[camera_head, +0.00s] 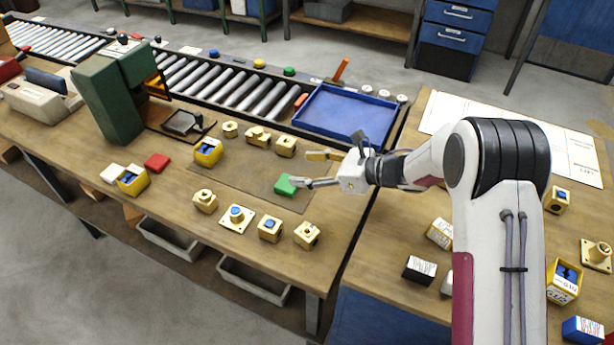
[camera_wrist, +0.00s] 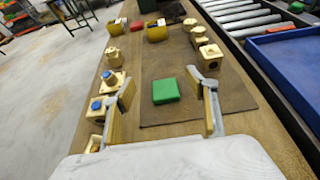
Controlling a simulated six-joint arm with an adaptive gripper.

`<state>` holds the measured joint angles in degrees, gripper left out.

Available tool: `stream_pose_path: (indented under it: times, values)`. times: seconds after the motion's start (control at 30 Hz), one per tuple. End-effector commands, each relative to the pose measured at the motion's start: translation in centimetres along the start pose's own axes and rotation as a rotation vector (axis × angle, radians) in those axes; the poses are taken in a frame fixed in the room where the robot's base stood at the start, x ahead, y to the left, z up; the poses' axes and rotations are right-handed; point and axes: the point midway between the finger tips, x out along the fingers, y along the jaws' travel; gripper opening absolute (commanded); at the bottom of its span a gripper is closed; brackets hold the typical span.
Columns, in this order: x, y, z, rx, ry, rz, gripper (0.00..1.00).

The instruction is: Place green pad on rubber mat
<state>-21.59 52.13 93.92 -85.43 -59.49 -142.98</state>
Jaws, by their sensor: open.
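The green pad (camera_head: 284,186) lies flat on the brown rubber mat (camera_head: 240,178), near its right end in the head view. In the wrist view the pad (camera_wrist: 166,91) shows as a green square with bare mat (camera_wrist: 205,105) around it. My gripper (camera_head: 300,169) is open and empty over the right end of the mat. In the wrist view the fingers of my gripper (camera_wrist: 150,76) stand apart, with the pad seen between them. In the head view one finger overlaps the pad's edge; I cannot tell whether they touch.
Brass fittings (camera_head: 206,201) line the mat's front side, and others (camera_head: 258,136) stand along its back. A blue tray (camera_head: 345,113) lies behind, beside the roller conveyor (camera_head: 245,92). A green machine (camera_head: 108,100), a red pad (camera_head: 157,163) and a white pad (camera_head: 114,173) are left.

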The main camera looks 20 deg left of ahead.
Motion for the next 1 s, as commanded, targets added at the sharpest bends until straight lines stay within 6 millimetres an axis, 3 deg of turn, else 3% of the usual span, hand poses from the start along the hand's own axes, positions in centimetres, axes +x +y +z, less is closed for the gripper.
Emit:
stream_pose_path:
  times: [0.23,1.0]
  values:
    - [-0.47,0.05,1.12,0.000,0.001,0.001,0.58]
    - [-0.49,0.03,1.18,0.001,0.001,0.000,0.58]
